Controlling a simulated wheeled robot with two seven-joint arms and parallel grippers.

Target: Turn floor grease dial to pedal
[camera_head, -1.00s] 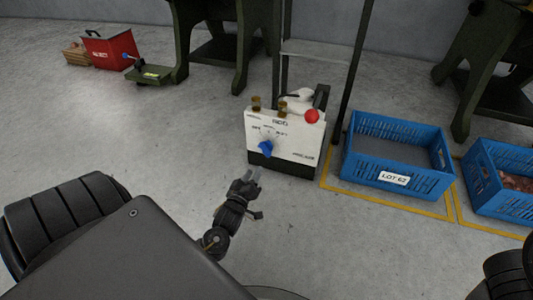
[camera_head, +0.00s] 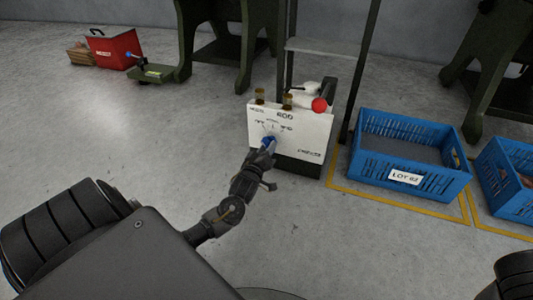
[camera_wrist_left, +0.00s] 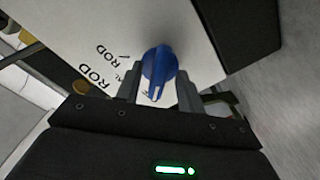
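A white control box (camera_head: 305,142) with a dark base stands on the floor. Its blue dial (camera_head: 267,140) is on the front face, with small printed marks around it that are too blurred to read fully. My left gripper (camera_head: 268,148) is at the dial and partly covers it. In the left wrist view, the blue dial (camera_wrist_left: 159,66) sits between the two fingertips of my left gripper (camera_wrist_left: 158,92). The fingers are apart, one on each side of the dial, with a gap beside its narrow end; no firm grip shows. The lettering "ROD" shows on the panel. My right gripper is out of view.
The box carries a red knob (camera_head: 320,105) and two brown fittings on top. A blue crate labelled LOT 62 (camera_head: 405,178) stands to its right inside yellow floor lines, with another blue crate (camera_head: 508,190) beyond.

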